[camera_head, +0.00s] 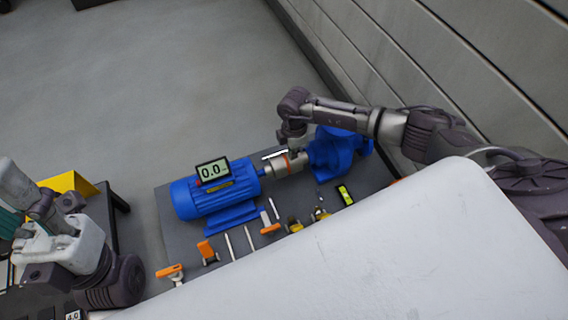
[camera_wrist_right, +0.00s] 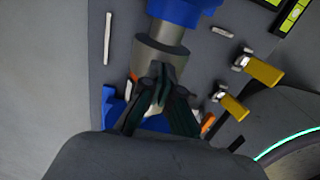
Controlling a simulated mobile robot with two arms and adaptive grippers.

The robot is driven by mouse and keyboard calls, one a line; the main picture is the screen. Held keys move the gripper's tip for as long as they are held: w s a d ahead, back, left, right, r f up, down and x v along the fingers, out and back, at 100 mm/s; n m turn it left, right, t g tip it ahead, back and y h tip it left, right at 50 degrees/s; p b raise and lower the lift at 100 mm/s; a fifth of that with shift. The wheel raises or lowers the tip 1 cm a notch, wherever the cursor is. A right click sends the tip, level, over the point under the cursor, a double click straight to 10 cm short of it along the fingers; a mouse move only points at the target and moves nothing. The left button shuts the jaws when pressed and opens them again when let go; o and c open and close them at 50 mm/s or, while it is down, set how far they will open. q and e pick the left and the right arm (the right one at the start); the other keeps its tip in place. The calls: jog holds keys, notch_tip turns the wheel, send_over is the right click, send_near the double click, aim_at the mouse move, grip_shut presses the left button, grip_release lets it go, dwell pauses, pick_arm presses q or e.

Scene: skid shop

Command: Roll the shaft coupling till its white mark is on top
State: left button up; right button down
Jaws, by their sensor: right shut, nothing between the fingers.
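The shaft coupling (camera_head: 283,168) is a grey metal cylinder between the blue motor (camera_head: 212,196) and the blue pump (camera_head: 338,150). In the right wrist view the coupling (camera_wrist_right: 160,58) lies under my fingertips, with a bit of orange beside it. I cannot make out a white mark on its visible surface. My right gripper (camera_head: 290,140) is shut and empty, right over the coupling; its dark fingertips (camera_wrist_right: 160,78) overlap it in the wrist view, and whether they touch I cannot tell. My left gripper (camera_head: 45,268) is at the far left, away from the coupling; its fingers are unclear.
A display reading 0.0 (camera_head: 212,171) stands on the motor. A pale bar (camera_wrist_right: 107,38) lies beyond the coupling. A green level (camera_head: 345,194) and orange-handled clamps (camera_head: 207,252) lie in front. A wall is behind; a yellow bin (camera_head: 72,184) stands left. A large white panel hides the lower right.

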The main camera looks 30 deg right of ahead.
jog(key=shift+s+f, duration=0.1)
jog(key=shift+s, duration=0.05)
jog(key=shift+s+p, duration=0.15)
jog(key=shift+p, duration=0.3)
jog(key=shift+s+p, duration=0.35)
jog(key=shift+p, duration=0.5)
dwell(0.5)
